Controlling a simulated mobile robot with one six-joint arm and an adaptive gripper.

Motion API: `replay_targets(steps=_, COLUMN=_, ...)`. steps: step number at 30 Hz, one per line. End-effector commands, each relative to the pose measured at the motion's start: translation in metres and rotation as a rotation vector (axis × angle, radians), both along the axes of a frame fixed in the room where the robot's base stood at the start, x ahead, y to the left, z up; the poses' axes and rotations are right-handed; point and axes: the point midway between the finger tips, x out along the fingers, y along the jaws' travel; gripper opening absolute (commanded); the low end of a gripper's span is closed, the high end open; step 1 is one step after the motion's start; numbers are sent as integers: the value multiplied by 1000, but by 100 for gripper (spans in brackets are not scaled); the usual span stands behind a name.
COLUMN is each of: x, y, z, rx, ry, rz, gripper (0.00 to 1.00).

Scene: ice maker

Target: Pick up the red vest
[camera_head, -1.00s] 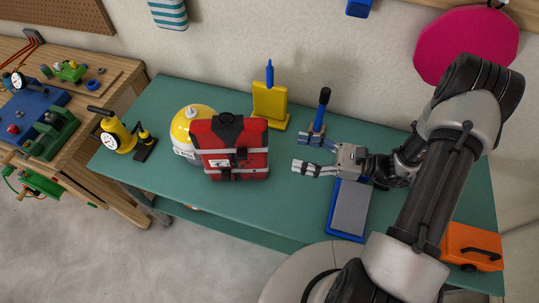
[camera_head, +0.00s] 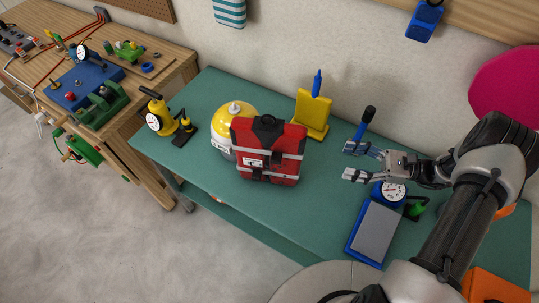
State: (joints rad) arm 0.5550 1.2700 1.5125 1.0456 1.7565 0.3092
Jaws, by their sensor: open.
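The red vest (camera_head: 269,151) stands upright on the green table (camera_head: 212,94), with grey-white bands and a black top. It stands in front of a yellow and white round container (camera_head: 234,113) and partly hides it. My gripper (camera_head: 347,162) is to the right of the vest, with its fingers pointing left toward it. The fingers are open and empty, with a clear gap between them and the vest.
A yellow stand with a blue tip (camera_head: 312,115) and a blue tool with a black handle (camera_head: 364,124) stand behind. A blue scale (camera_head: 376,232) is below my gripper. A yellow gauge device (camera_head: 160,117) stands left. The table between vest and scale is clear.

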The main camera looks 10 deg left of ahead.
Motion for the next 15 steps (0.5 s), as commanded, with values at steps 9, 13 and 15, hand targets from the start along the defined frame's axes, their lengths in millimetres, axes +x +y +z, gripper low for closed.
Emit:
replay_targets(steps=9, x=-1, y=70, z=0, rx=1, ry=2, rz=3, gripper=62)
replay_targets(steps=13, x=-1, y=94, z=0, rx=0, ry=1, rz=3, gripper=62)
replay_targets(steps=15, x=0, y=103, z=0, rx=1, ry=0, rz=1, gripper=62)
